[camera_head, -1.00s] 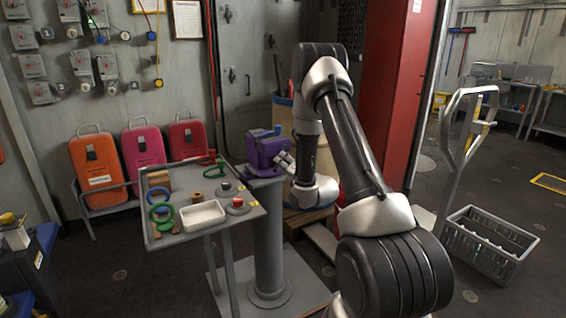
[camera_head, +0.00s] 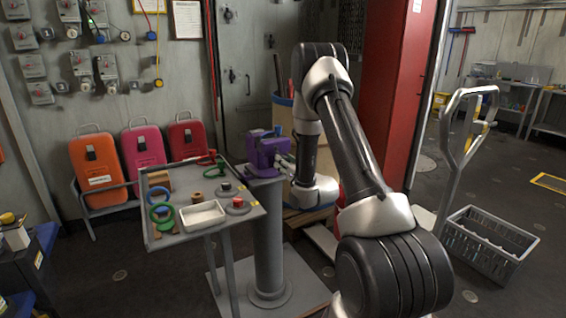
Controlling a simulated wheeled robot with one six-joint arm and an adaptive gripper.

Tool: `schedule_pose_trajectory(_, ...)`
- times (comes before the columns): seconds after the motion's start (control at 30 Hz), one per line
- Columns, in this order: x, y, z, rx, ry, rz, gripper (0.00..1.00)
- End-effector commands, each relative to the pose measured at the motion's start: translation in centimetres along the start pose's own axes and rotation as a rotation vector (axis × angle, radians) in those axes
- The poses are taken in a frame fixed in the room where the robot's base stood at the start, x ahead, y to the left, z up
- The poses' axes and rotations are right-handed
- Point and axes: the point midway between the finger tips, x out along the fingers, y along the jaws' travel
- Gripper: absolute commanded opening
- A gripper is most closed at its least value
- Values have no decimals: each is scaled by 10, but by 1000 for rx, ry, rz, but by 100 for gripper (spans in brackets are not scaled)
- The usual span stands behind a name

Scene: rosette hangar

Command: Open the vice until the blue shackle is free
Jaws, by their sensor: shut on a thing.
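The purple vice (camera_head: 266,151) stands on top of a grey pedestal (camera_head: 268,225), just right of the tray table. A small blue bit at the top of its jaws looks like the blue shackle (camera_head: 278,130); whether the jaws still grip it is too small to tell. My gripper (camera_head: 284,163) is at the right side of the vice, shut on what seems to be the vice handle. The handle is mostly hidden by the fingers, and my arm comes in from the right.
A grey table (camera_head: 160,240) on the left holds green and blue rings, a white tray (camera_head: 203,215) and small parts. Orange, pink and red cases stand behind it. A tan bin (camera_head: 284,115) is behind the vice. A grey crate (camera_head: 490,243) is on the right floor.

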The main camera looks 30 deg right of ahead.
Motion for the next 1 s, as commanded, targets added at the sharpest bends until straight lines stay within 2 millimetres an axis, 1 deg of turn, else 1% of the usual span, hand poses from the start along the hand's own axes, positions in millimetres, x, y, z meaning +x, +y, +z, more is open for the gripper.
schedule_pose_trajectory(0.07, -1, 0, -2, 2, 4, 0, 1)
schedule_pose_trajectory(0.1, -1, 0, -2, 3, 4, 0, 39)
schedule_pose_trajectory(0.17, -1, 0, -2, 3, 4, 0, 50)
schedule_pose_trajectory(0.2, -1, 0, -2, 4, 4, 0, 52)
schedule_pose_trajectory(0.47, 0, 0, -1, 5, 2, 0, 52)
schedule_pose_trajectory(0.57, 0, 0, -1, 45, 1, 0, 52)
schedule_pose_trajectory(0.67, 0, 0, 0, 190, 1, 0, 52)
schedule_pose_trajectory(0.8, 0, 0, 0, 457, 1, 0, 52)
schedule_pose_trajectory(0.9, 0, 0, 0, 607, 1, 0, 52)
schedule_pose_trajectory(1.0, 0, 0, 0, 690, 1, 0, 52)
